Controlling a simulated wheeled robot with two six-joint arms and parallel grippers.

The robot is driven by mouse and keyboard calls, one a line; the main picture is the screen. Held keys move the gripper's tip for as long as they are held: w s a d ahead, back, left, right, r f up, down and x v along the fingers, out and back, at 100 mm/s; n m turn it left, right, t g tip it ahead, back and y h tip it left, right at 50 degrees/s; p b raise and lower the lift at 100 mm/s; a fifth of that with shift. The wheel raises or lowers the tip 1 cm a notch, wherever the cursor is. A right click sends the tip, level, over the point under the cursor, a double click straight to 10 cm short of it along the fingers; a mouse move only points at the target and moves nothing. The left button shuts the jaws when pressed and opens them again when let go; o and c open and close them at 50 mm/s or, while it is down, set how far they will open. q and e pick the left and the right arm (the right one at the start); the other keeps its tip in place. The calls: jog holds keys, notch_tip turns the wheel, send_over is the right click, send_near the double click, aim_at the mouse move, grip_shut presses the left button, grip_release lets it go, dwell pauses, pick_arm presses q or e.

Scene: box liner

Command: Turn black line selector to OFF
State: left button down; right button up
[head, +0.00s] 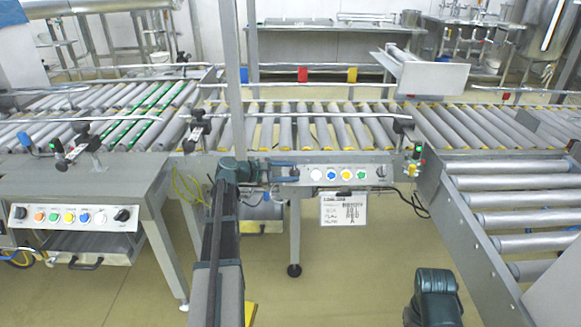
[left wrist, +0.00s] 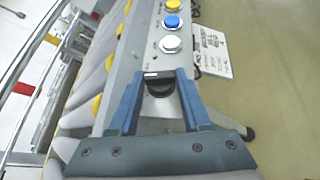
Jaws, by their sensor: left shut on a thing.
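The black line selector (left wrist: 160,89) is a dark round knob at the end of the grey button panel (head: 330,185), partly hidden between my fingers in the left wrist view. My left gripper (left wrist: 159,80) has its blue fingers on both sides of the knob and is shut on it. In the head view my left gripper (head: 278,172) is at the panel's left end and hides the knob there. The knob's pointer direction cannot be read. My right gripper is out of view; only part of my right arm shows at the lower right.
White (head: 316,175), blue, yellow and green buttons sit right of my left gripper, with another black knob (head: 381,171) at the panel's right end. A paper sign (head: 343,209) hangs below. Roller conveyors (head: 320,128) lie behind. Another button panel (head: 72,217) is at left.

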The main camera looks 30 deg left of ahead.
pick_arm(q)
jog(key=shift+r+m+g+p, duration=0.1)
jog(key=shift+m+g+p, duration=0.55)
jog(key=shift+m+g, duration=0.05)
jog(key=shift+c, duration=1.8)
grip_release()
